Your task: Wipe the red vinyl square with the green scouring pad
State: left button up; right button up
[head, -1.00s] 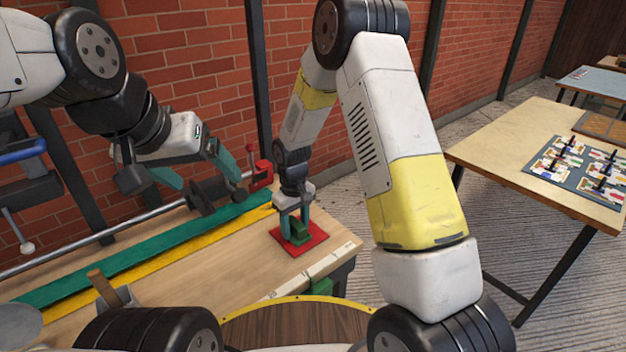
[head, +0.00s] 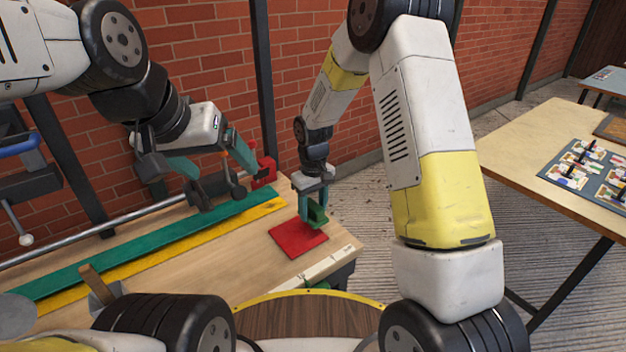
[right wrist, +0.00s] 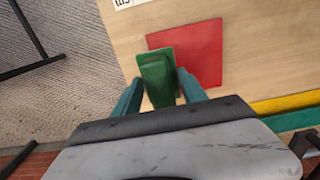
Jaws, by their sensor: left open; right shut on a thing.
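The red vinyl square (head: 297,239) lies flat on the wooden workbench near its right end. My right gripper (head: 311,212) is shut on the green scouring pad (head: 318,215), at the square's far right edge. In the right wrist view the pad (right wrist: 157,78) sits between the fingers and overlaps one corner side of the red square (right wrist: 205,52). I cannot tell whether the pad touches the surface. My left gripper (head: 222,172) is open and empty above the back of the bench, near the metal rail.
Green (head: 150,245) and yellow (head: 165,262) strips run along the bench. A red clamp (head: 264,171) stands at the back right. A white ruler strip (head: 325,265) lies at the front edge. Another table (head: 520,150) with a blue board stands right, across a floor gap.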

jog(key=shift+r, duration=2.5)
